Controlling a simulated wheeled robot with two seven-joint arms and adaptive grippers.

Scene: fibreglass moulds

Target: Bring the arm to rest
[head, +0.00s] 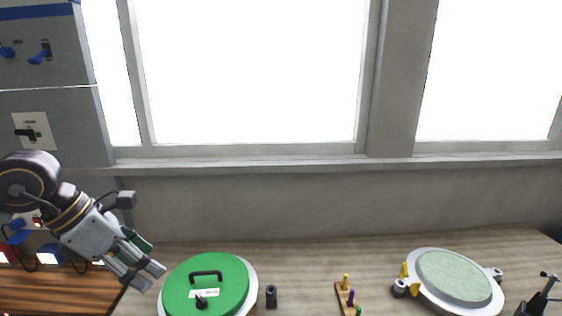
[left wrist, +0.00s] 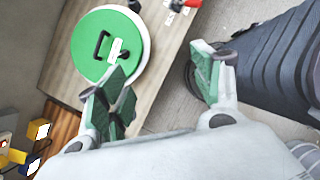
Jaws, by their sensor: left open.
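My left arm comes in from the left in the head view. Its gripper (head: 140,270) hangs above the left end of the bench, left of the green round lid, with nothing between its fingers. In the left wrist view my left gripper (left wrist: 160,85) has its two green-padded fingers wide apart. The bench and floor show between and beyond them.
A green lid (head: 230,275) with a black handle sits on a white round mould on the wooden bench (head: 310,260). A small black cylinder (head: 271,297) and a rack of coloured pegs (head: 346,295) stand right of it. A second round mould (head: 455,275) lies farther right.

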